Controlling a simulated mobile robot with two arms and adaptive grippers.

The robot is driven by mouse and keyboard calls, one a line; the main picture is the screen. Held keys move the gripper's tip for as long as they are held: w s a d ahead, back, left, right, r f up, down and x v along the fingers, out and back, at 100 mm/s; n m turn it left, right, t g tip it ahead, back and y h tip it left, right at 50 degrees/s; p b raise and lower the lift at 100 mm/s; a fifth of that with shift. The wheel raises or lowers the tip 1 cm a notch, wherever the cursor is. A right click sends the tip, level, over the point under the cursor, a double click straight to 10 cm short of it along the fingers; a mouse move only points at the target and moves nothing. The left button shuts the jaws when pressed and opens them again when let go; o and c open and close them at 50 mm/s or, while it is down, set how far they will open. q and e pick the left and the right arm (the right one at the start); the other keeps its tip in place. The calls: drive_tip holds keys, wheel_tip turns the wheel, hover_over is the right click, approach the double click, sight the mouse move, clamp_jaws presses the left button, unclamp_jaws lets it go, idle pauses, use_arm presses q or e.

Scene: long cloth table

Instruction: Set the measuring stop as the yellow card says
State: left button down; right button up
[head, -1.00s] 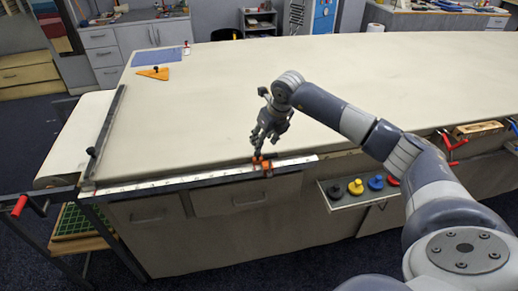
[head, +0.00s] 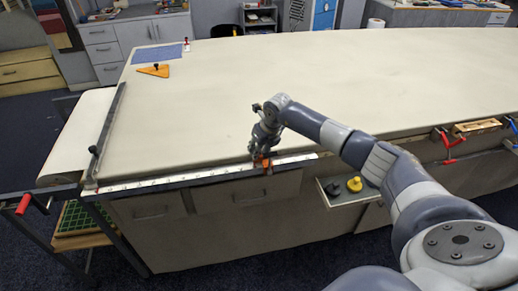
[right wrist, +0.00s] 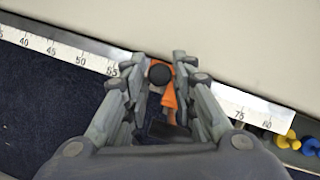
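The measuring stop (right wrist: 168,92) is orange with a black knob and sits on the white-scaled rule (right wrist: 90,60). In the head view the stop (head: 264,163) is near the right end of the rule (head: 170,184) along the table's front edge. My right gripper (right wrist: 158,66) is at the stop, with a finger on each side of it. The fingers look spread, with narrow gaps to the stop; contact is unclear. The scale shows 55 to its left and 75 to its right; the fingers hide the marks between. I cannot make out a yellow card. My left gripper is not in view.
A small shelf (head: 334,203) with yellow and dark knobs hangs right of the rule; my arm covers part of it. An orange triangle (head: 155,71) and a blue mat (head: 160,54) lie at the far left. A dark bar (head: 112,125) runs along the left edge. The tabletop is mostly bare.

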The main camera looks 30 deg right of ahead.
clamp_jaws()
drive_tip(key=w+a, duration=0.1)
drive_tip(key=a, duration=0.2)
drive_tip(key=w+a+b, duration=0.1)
drive_tip(key=a, duration=0.2)
drive_tip(key=w+a+b, duration=0.1)
drive_tip(key=a, duration=0.2)
drive_tip(key=shift+w+a, duration=0.25)
drive_tip(key=shift+a, duration=0.1)
drive_tip(key=shift+d, duration=0.1)
drive_tip(key=o, duration=0.7)
unclamp_jaws()
drive_tip(key=v, duration=1.2)
drive_tip(key=shift+s, duration=0.1)
